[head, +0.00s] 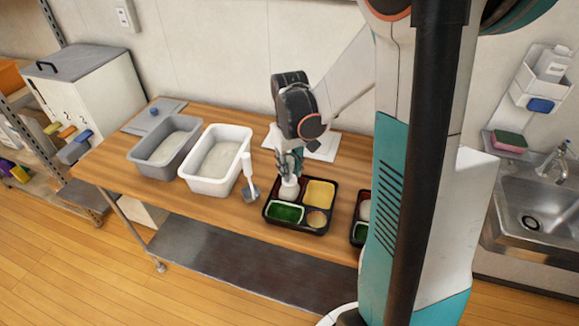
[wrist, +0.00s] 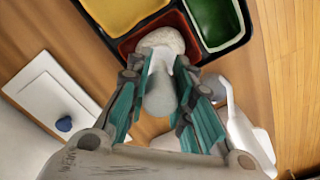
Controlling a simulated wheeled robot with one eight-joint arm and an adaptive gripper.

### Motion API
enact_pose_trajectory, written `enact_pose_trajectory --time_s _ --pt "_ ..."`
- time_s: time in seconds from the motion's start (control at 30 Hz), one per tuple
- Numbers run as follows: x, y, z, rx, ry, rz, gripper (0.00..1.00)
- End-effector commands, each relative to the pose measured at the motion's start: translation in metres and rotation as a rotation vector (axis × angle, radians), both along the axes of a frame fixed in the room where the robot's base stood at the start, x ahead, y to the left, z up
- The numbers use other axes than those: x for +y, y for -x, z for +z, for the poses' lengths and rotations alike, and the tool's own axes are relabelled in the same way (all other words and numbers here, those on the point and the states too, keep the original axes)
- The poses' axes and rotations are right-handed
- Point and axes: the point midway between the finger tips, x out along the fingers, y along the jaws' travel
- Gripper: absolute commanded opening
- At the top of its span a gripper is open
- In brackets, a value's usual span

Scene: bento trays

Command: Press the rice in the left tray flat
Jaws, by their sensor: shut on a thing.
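The left tray (head: 293,229) is black and divided, with a yellow compartment, a green one and reddish ones. White rice (head: 289,190) forms a rounded mound in its back-left compartment, which is red inside in the wrist view (wrist: 162,38). My gripper (head: 290,172) is directly above this rice, pointing down. In the wrist view its teal fingers (wrist: 160,80) are closed around a pale grey-white, smooth tool (wrist: 160,97). The tool's far end meets or overlaps the rice; I cannot tell whether it touches. The tool is mostly hidden in the head view.
A tool with a white handle (head: 248,170) and grey foot stands left of the tray. A white tub (head: 212,186) and a grey tub (head: 150,170) hold pale contents further left. Another black tray (head: 357,232) is partly hidden behind my column at right.

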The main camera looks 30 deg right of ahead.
Motion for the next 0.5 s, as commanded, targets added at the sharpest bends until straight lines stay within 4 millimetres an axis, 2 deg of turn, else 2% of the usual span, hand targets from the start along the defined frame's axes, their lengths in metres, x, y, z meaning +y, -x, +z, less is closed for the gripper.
enact_pose_trajectory --time_s 0.5 --pt "0.0 0.0 -0.0101 0.0 0.0 0.0 0.0"
